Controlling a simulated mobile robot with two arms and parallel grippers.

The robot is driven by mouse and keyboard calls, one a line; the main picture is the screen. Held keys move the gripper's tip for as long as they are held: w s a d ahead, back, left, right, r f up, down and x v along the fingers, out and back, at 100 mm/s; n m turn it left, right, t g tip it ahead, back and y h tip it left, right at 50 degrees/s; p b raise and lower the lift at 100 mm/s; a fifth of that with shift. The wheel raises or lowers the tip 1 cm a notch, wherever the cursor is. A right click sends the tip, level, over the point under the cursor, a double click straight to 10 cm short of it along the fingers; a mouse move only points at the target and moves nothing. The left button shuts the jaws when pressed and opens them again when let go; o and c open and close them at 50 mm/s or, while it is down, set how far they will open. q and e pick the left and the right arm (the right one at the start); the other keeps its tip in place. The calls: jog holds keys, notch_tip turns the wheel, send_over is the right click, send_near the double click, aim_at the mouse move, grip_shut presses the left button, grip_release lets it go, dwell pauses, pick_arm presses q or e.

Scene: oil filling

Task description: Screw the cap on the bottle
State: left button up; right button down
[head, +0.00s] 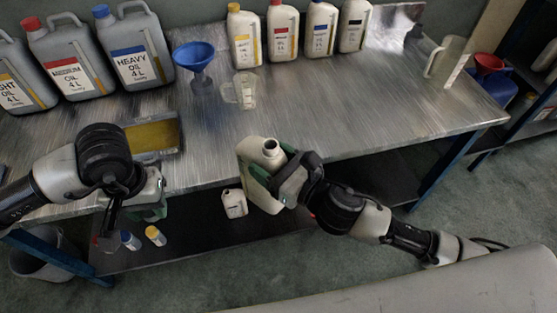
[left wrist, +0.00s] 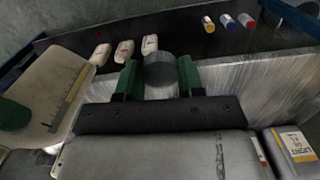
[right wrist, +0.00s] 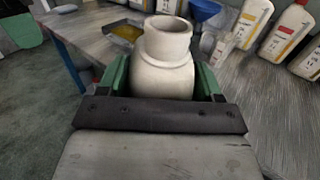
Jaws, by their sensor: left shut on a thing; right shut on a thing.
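The beige bottle (head: 262,165) has an open, uncapped neck and stands nearly upright with a slight tilt at the table's front edge. My right gripper (head: 290,180) is shut on its side; in the right wrist view the green fingers clasp the bottle (right wrist: 165,75) below its neck. My left gripper (head: 148,205) is off to the left, in front of the table edge and apart from the bottle. In the left wrist view its green fingers are shut on a dark grey round cap (left wrist: 159,69). The cap is hidden in the head view.
The metal table (head: 330,120) carries large grey oil cans (head: 135,50) and a blue funnel (head: 194,57) at the back left, smaller bottles (head: 283,30) at the back, and a clear jug (head: 245,92). A small white bottle (head: 234,203) stands on the lower shelf. The table's middle is clear.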

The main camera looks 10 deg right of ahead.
pick_arm(q)
jog(key=w+d+r+m, duration=0.3)
jog(key=d+r, duration=0.1)
jog(key=d, duration=0.3)
jog(key=w+d+r+m, duration=0.2)
jog(key=w+d+r, duration=0.1)
jog(key=d, duration=0.3)
notch_tip(320, 180, up, 8)
jog(key=m, duration=0.5)
send_over(270, 145)
jog(key=shift+w, duration=0.1)
jog(key=shift+f, duration=0.15)
jog(key=shift+f, duration=1.9)
jog(key=shift+f, duration=0.85)
jog(key=shift+f, duration=0.55)
